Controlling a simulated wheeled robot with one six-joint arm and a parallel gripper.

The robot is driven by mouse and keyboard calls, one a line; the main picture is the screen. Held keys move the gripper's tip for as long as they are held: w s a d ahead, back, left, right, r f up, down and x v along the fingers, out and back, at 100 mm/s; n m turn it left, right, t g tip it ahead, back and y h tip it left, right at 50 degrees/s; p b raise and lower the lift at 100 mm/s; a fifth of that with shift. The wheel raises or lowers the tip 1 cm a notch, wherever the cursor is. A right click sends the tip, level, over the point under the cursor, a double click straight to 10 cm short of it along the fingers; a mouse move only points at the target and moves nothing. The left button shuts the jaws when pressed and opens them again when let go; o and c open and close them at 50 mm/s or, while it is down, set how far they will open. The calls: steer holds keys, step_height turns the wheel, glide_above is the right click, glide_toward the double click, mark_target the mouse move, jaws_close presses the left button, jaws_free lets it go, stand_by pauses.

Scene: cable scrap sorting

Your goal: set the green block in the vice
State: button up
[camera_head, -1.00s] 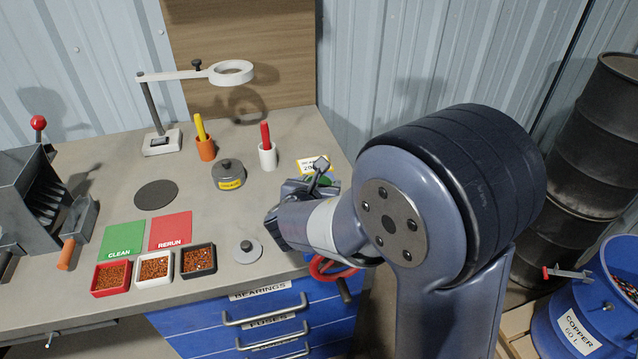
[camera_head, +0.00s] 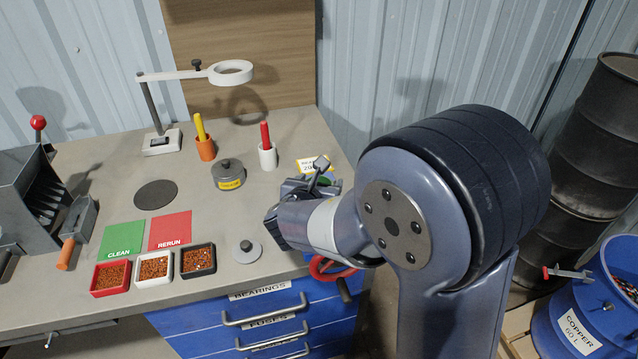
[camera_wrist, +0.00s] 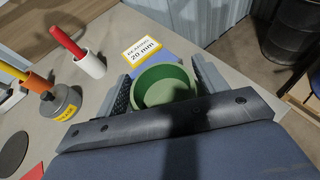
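A green round, hollow piece (camera_wrist: 165,84) sits between the two fingers of my gripper (camera_wrist: 163,86) in the wrist view. It looks like a ring or cup rather than a square block. The fingers are apart, one on each side and close to its wall; I cannot tell whether they press on it. A blue surface (camera_wrist: 150,52) shows just behind it, possibly part of the vice.
A yellow-edged 20 mm label (camera_wrist: 142,48) lies beyond the green piece. A white holder (camera_head: 267,158), an orange holder (camera_head: 206,150) and a grey lidded pot (camera_head: 228,175) stand to the left. Three small trays (camera_head: 154,281) are at the front.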

steer(key=o, duration=0.3)
steer(key=shift+o, duration=0.2)
steer(key=shift+f, duration=0.1)
steer(key=v, duration=1.1)
steer(key=shift+w, duration=0.2)
steer(key=x, duration=1)
steer(key=shift+w+d+f, duration=0.15)
steer(key=shift+w+f, duration=0.05)
steer(key=shift+w+r+p, duration=0.15)
steer(key=shift+r+p, duration=0.05)
steer(key=shift+p, duration=0.2)
steer(key=shift+r, duration=0.35)
